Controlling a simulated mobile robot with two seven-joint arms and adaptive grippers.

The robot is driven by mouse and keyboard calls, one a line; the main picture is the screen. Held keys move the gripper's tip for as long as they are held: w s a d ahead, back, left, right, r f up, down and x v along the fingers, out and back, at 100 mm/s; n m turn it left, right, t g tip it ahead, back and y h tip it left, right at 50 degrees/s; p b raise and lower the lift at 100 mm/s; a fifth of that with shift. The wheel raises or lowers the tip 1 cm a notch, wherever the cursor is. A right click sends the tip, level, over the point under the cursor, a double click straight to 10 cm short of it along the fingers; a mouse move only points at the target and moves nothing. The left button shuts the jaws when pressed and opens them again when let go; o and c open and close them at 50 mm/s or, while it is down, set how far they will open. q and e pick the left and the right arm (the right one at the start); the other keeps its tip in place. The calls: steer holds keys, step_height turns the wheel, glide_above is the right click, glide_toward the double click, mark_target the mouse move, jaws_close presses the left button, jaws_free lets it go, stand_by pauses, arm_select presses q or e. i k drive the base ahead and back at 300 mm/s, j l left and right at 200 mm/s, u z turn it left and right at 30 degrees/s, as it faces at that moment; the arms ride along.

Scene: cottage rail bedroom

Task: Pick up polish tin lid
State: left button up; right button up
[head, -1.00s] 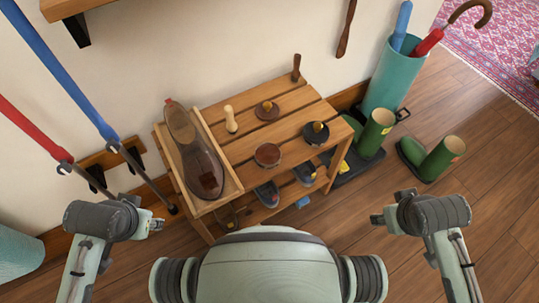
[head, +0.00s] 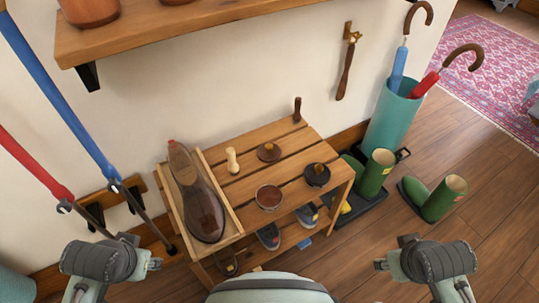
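Three round pieces lie on the slatted top of a wooden shoe rack (head: 232,187). One is a reddish-brown disc with a pale rim (head: 269,197), at the front middle. One is a dark brown disc with a small knob (head: 268,152), behind it. One is a black disc with a yellowish knob (head: 317,175), to the right. I cannot tell for certain which is the polish tin lid. My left gripper (head: 155,264) is left of the rack's front and my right gripper (head: 381,264) is right of it. Both are apart from the discs and hold nothing visible; their finger opening is unclear.
A brown shoe (head: 205,213) lies in a wooden tray on the rack's left, beside a pale wooden peg (head: 232,160). A wall shelf (head: 200,28) overhangs behind. Green boots (head: 438,198) and a teal umbrella stand (head: 392,122) stand right. Poles lean left.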

mark_target(268, 153)
steer(key=k, duration=0.15)
steer(key=k+u, duration=0.35)
steer(key=k+j+u, duration=0.1)
steer(key=u, duration=0.2)
steer(key=l+u, duration=0.3)
steer(key=u, duration=0.15)
steer(key=l+u, duration=0.25)
steer(key=u, duration=0.2)
steer(key=k+l, duration=0.1)
steer(key=l, duration=0.65)
steer(key=k+l, duration=0.15)
steer(key=l, duration=0.2)
steer(key=i+l, duration=0.15)
steer(key=l, duration=0.15)
steer(key=i+l, duration=0.2)
steer(key=l, duration=0.1)
